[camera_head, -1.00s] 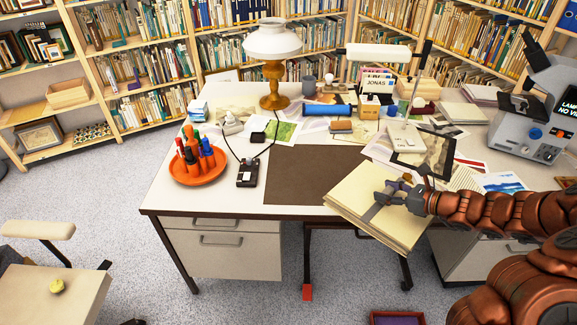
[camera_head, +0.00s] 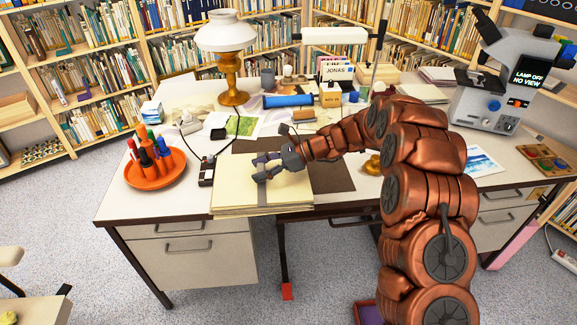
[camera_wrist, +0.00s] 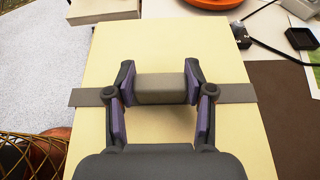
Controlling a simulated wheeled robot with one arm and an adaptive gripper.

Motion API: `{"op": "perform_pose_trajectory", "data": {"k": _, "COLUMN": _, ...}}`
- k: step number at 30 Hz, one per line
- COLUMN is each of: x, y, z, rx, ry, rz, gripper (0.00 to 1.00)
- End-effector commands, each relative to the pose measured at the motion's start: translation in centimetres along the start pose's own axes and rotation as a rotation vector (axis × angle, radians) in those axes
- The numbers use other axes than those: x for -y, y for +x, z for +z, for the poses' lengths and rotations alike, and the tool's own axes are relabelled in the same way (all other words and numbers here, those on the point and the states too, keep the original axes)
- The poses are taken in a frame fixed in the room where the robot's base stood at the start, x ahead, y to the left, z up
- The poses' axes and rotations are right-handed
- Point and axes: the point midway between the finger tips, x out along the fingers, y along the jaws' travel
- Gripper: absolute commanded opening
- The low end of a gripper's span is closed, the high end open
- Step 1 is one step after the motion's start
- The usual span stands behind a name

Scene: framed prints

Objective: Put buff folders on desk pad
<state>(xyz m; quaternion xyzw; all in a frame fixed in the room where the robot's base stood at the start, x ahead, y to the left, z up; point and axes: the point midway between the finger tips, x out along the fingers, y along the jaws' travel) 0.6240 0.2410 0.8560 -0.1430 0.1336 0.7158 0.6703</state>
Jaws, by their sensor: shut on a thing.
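The buff folders (camera_head: 236,185) form a flat cream stack with a grey strap across it. In the head view the stack covers the left part of the dark brown desk pad (camera_head: 335,174), with its near edge at the desk's front edge. I cannot tell whether it rests on the pad or hangs just above. My gripper (camera_head: 263,167) is over the stack, shut on the grey block on the strap. In the wrist view my gripper (camera_wrist: 160,87) has a finger on each side of that block, above the buff folders (camera_wrist: 165,45). The pad's right part is bare.
An orange dish of markers (camera_head: 155,178) stands left of the stack. A small black device (camera_head: 207,172) with a cable sits close to the stack's left edge. A lamp (camera_head: 230,65) and a blue roll (camera_head: 288,100) stand behind. A microscope (camera_head: 490,100) is at right.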

Motion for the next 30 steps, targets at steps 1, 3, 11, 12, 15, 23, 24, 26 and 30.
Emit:
{"op": "perform_pose_trajectory", "data": {"k": 1, "x": 0.0, "y": 0.3, "z": 0.2, "rx": 0.001, "ry": -0.006, "rz": 0.009, "gripper": 0.0}}
{"op": "perform_pose_trajectory", "data": {"k": 3, "x": 0.1, "y": 0.5, "z": 0.3, "rx": 0.002, "ry": -0.007, "rz": 0.016, "gripper": 0.0}}
{"op": "perform_pose_trajectory", "data": {"k": 11, "x": 2.3, "y": -1.1, "z": -0.5, "rx": 0.002, "ry": -0.008, "rz": 0.019, "gripper": 0.0}}
{"op": "perform_pose_trajectory", "data": {"k": 12, "x": 2.8, "y": -1.3, "z": -0.7, "rx": 0.002, "ry": -0.009, "rz": 0.018, "gripper": 0.0}}
{"op": "perform_pose_trajectory", "data": {"k": 15, "x": 3.7, "y": -2.0, "z": -1.2, "rx": 0.001, "ry": -0.008, "rz": 0.016, "gripper": 0.0}}
{"op": "perform_pose_trajectory", "data": {"k": 23, "x": 5.9, "y": -3.5, "z": -2.1, "rx": 0.003, "ry": -0.007, "rz": 0.018, "gripper": 0.0}}
{"op": "perform_pose_trajectory", "data": {"k": 24, "x": 6.3, "y": -3.8, "z": -2.2, "rx": 0.002, "ry": -0.007, "rz": 0.017, "gripper": 0.0}}
{"op": "perform_pose_trajectory", "data": {"k": 26, "x": 6.8, "y": -4.1, "z": -2.3, "rx": 0.002, "ry": -0.01, "rz": 0.015, "gripper": 0.0}}
{"op": "perform_pose_trajectory", "data": {"k": 30, "x": 7.8, "y": -4.8, "z": -2.8, "rx": 0.002, "ry": -0.008, "rz": 0.016, "gripper": 0.0}}
